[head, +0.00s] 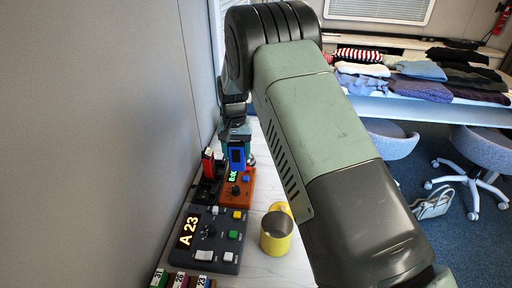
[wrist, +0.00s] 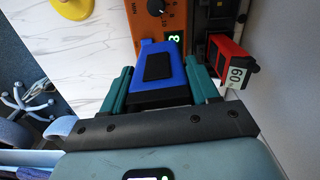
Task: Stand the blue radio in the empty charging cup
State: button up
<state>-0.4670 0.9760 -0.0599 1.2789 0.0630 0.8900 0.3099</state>
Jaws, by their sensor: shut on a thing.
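The blue radio (head: 237,157) is held by my gripper (head: 238,137) just above the orange box (head: 240,190). In the wrist view the blue radio (wrist: 153,65) sits between the two teal fingers of my gripper (wrist: 158,76), which is shut on it. The black charger (head: 205,192) stands left of the orange box, against the wall side. A red radio (head: 207,162) stands in it; in the wrist view the red radio (wrist: 232,62) shows a white number label. The empty cup's opening is hard to make out in either view.
A dark control box (head: 211,240) with a lit "A 23" display lies nearer. A yellow tin (head: 276,236) stands right of it on the white counter. Numbered tags (head: 181,281) sit at the near edge. The wall (head: 100,140) is close on the left.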

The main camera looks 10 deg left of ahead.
jog(key=s+a+n, duration=0.5)
jog(key=a+n, duration=0.5)
jog(key=n, duration=0.5)
jog(key=shift+s+a+f+n, duration=0.15)
jog(key=shift+f+n, duration=0.2)
jog(key=shift+f, duration=0.7)
jog(key=shift+s+a+f+n, duration=0.1)
jog(key=shift+f+n, duration=0.2)
jog(key=shift+f, duration=0.75)
jog(key=shift+s+a+f+n, duration=0.15)
jog(key=shift+f+n, duration=0.2)
jog(key=shift+f, duration=0.7)
jog(key=shift+f, duration=0.55)
jog(key=o, duration=0.9)
jog(key=shift+o, duration=0.2)
notch_tip(320, 180, up, 11)
